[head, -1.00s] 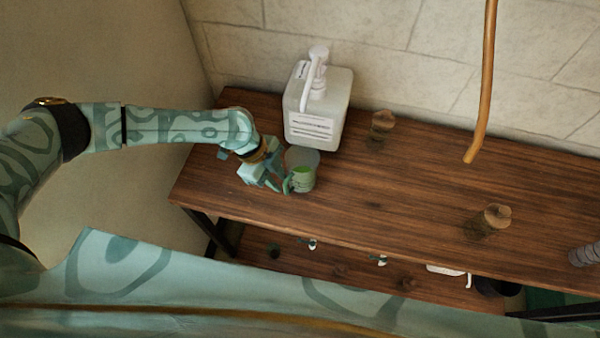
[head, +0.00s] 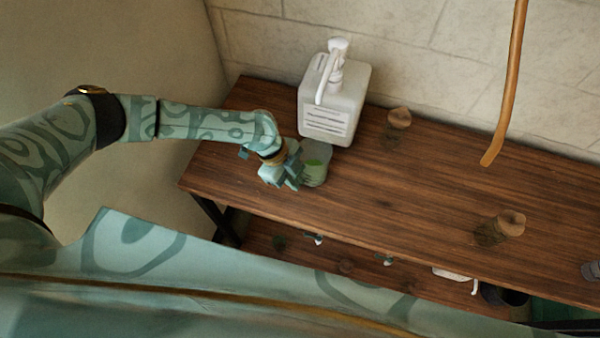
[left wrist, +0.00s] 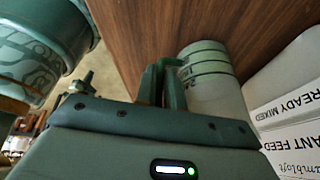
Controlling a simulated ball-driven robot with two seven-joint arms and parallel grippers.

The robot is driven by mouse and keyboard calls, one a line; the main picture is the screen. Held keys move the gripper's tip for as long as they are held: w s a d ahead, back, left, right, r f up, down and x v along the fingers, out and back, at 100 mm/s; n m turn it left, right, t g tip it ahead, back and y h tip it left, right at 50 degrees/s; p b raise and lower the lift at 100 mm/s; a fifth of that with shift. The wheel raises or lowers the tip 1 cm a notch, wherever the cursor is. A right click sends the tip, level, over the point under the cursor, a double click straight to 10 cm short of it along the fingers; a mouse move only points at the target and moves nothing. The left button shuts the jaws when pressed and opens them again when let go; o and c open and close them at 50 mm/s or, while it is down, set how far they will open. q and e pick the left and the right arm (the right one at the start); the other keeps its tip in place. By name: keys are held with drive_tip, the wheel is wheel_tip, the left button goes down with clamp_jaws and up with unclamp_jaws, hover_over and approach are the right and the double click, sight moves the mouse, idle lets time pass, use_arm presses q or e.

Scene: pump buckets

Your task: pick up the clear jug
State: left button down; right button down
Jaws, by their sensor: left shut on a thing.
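The clear jug (head: 318,166) is small and see-through with a green mark, near the left end of the wooden table, just in front of the white pump bottle (head: 335,105). In the left wrist view the jug (left wrist: 212,88) shows green bands, its handle toward my fingers. My left gripper (head: 296,170) is at the jug's left side. Its fingers (left wrist: 163,82) are shut on the jug's handle; they hide part of it. I cannot tell whether the jug touches the table. My right gripper is not in view.
An orange-brown hose (head: 507,80) hangs above. A lower shelf (head: 345,262) holds several small things. A stone wall (head: 400,40) stands behind.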

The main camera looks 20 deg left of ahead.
use_arm(q)
drive_tip(key=shift+r, duration=0.45)
drive_tip(key=s+d+r+p, duration=0.3)
drive_tip(key=s+r+p, duration=0.2)
drive_tip(key=s+r, duration=0.7)
drive_tip(key=shift+s, duration=0.8)
